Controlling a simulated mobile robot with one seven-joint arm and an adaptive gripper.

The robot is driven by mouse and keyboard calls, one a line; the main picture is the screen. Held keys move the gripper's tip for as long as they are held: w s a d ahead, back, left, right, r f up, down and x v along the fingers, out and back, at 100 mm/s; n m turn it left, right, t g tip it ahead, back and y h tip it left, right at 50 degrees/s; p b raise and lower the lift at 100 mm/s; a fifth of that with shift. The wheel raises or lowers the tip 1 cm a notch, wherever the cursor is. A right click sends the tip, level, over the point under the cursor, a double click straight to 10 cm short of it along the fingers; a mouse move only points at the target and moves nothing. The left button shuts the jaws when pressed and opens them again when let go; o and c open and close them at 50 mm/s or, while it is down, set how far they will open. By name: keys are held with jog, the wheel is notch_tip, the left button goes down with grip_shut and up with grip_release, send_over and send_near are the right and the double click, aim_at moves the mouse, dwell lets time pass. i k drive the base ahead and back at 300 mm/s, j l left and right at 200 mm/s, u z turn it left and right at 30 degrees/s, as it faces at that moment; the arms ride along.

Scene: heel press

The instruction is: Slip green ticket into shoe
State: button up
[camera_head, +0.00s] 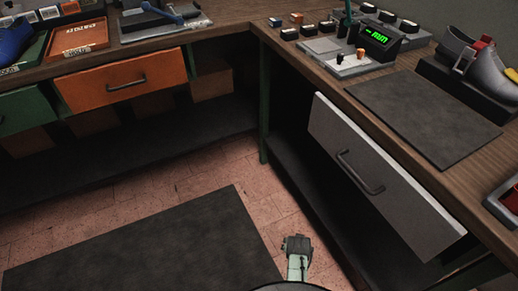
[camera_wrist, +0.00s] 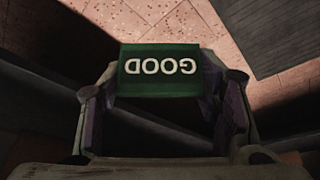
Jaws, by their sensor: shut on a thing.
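The green ticket (camera_wrist: 158,82) shows in the wrist view with the word GOOD upside down. My gripper (camera_wrist: 160,92) is shut on it, with a finger at each side edge. In the head view my gripper (camera_head: 298,243) is low at the bottom centre, over the floor, and the ticket cannot be made out there. A grey shoe (camera_head: 485,72) sits on a dark stand on the right bench, far from my gripper. A blue shoe (camera_head: 14,40) lies in a green tray at the far left.
The right bench (camera_head: 330,75) holds a device with a green display (camera_head: 378,37) and a dark mat (camera_head: 425,115). A grey drawer (camera_head: 380,175) juts from its front. An orange drawer (camera_head: 125,82) is in the left bench. Pink floor and a dark floor mat (camera_head: 150,250) lie between.

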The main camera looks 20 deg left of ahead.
aim_at(22, 38)
jog(key=u, duration=2.3)
jog(key=i+l+u, duration=0.3)
jog(key=i+l, duration=0.35)
